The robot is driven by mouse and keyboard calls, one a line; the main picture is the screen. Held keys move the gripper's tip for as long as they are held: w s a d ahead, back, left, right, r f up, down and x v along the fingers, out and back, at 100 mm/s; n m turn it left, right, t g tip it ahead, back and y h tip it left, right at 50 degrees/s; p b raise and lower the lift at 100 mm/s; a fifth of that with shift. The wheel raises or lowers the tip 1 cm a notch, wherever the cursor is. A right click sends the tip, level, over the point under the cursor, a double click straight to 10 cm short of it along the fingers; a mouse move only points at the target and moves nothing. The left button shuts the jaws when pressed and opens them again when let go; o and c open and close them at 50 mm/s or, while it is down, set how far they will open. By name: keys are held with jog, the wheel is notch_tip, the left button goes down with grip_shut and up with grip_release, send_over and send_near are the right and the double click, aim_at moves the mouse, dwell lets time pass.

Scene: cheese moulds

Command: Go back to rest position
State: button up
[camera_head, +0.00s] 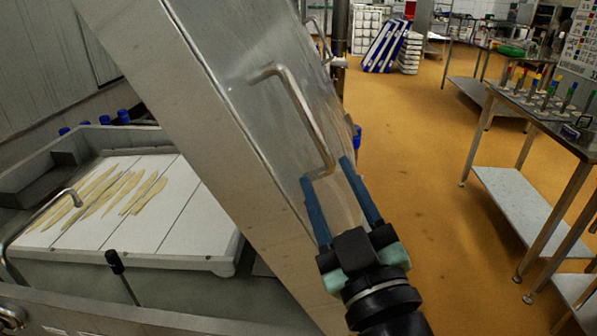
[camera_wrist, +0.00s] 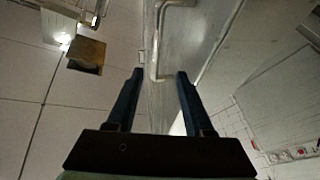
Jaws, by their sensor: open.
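My gripper (camera_head: 325,172) is raised in front of a tilted stainless-steel panel with a bent metal handle (camera_head: 303,110). Its two blue fingers stand apart with nothing between them. In the head view the fingertips overlap the lower end of the handle; I cannot tell whether they touch it. In the wrist view my gripper (camera_wrist: 157,75) shows both fingers spread, and the handle (camera_wrist: 157,40) lies beyond and between the tips. The steel panel (camera_head: 240,50) slants across the middle of the head view.
A vat with a white slatted surface (camera_head: 190,225) and pale strips stands at left. A steel table (camera_head: 540,115) with coloured-handled tools is at right. Stacked blue and white crates (camera_head: 385,45) stand at the back. The orange floor (camera_head: 430,180) between is clear.

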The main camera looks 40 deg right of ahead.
jog(key=w+a+r+n+t+y+p, duration=0.1)
jog(key=w+a+r+t+y+p, duration=0.15)
jog(key=a+r, duration=0.65)
jog(key=w+a+r+t+y+p, duration=0.25)
jog(key=a+r, duration=0.35)
jog(key=r, duration=0.4)
jog(key=s+a+r+m+t+y+p, duration=0.1)
jog(key=s+a+r+t+y+p, duration=0.2)
jog(key=a+r, duration=0.9)
notch_tip(320, 180, up, 2)
jog(key=shift+s+m+y, duration=0.3)
jog(key=shift+s+m, duration=0.1)
jog(key=shift+s, duration=0.3)
